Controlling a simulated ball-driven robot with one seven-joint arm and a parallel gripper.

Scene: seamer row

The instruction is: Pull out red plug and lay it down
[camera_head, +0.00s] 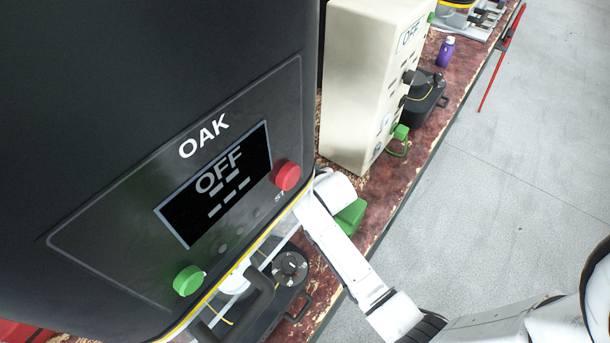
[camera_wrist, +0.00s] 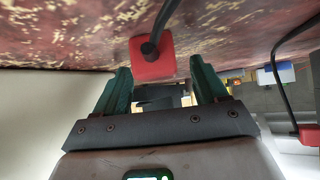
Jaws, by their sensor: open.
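A red block with a black cable (camera_wrist: 138,68), which looks like the red plug, shows in the wrist view against the worn red surface. The cable leaves its face and runs to the top edge. My gripper (camera_wrist: 161,75) is open, its two green fingers apart. The red block appears between and beyond the fingertips; I see no contact. Whether it sits in a socket cannot be told. In the head view my white arm reaches beside the dark OAK machine (camera_head: 120,90), and I cannot make out the fingers or the red plug.
The OAK panel has a red button (camera_head: 287,176), a green button (camera_head: 189,280) and a screen (camera_head: 215,183) reading OFF. A cream cabinet (camera_head: 360,80) stands behind on the red bench. In the wrist view, another cable leads to a red piece (camera_wrist: 309,135) at right. The grey floor (camera_head: 530,160) is open.

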